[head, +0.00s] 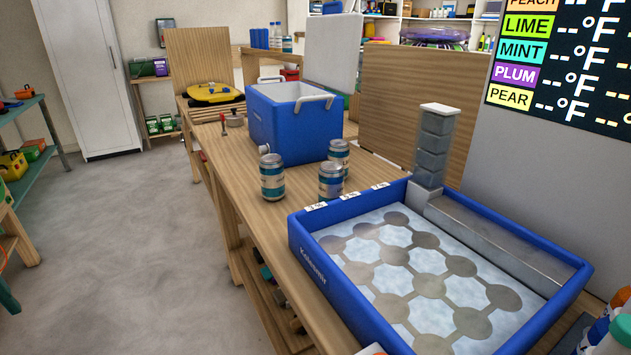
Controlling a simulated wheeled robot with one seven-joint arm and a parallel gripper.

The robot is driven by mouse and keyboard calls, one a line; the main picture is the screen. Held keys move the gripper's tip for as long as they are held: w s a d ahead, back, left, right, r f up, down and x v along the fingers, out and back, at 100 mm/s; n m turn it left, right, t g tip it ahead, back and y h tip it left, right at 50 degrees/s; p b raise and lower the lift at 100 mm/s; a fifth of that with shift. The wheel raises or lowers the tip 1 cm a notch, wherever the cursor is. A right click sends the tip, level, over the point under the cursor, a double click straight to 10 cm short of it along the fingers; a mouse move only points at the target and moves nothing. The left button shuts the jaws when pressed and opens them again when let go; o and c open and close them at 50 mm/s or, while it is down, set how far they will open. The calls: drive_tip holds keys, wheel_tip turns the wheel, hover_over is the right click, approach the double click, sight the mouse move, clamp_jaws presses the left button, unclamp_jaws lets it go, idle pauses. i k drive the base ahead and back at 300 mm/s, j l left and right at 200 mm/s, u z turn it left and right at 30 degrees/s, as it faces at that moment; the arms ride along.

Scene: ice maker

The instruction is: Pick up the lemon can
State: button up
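Three silver cans with teal and pale bands stand upright on the wooden workbench. One can (271,178) is at the left, near the bench's open edge. A second can (331,184) stands to its right, close to the corner of the blue tray. A third can (339,156) stands behind the second, near the blue cooler. The cans look alike, and their labels are too small to read, so I cannot tell which is the lemon can. My gripper is not in view.
A blue ice-maker tray (307,258) with a honeycomb plate fills the bench at front right. A blue cooler (285,125) with a spout stands behind the cans. Bottles (615,330) crowd the lower right corner. The grey floor (130,250) left of the bench is clear.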

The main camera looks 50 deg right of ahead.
sight(330, 174)
drive_tip(key=i+z, duration=0.2)
drive_tip(key=i, duration=0.35)
drive_tip(key=i+j+z, duration=0.15)
drive_tip(key=i, duration=0.4)
drive_tip(key=z, duration=1.75)
drive_tip(key=i, duration=0.5)
drive_tip(key=l+z, duration=0.05)
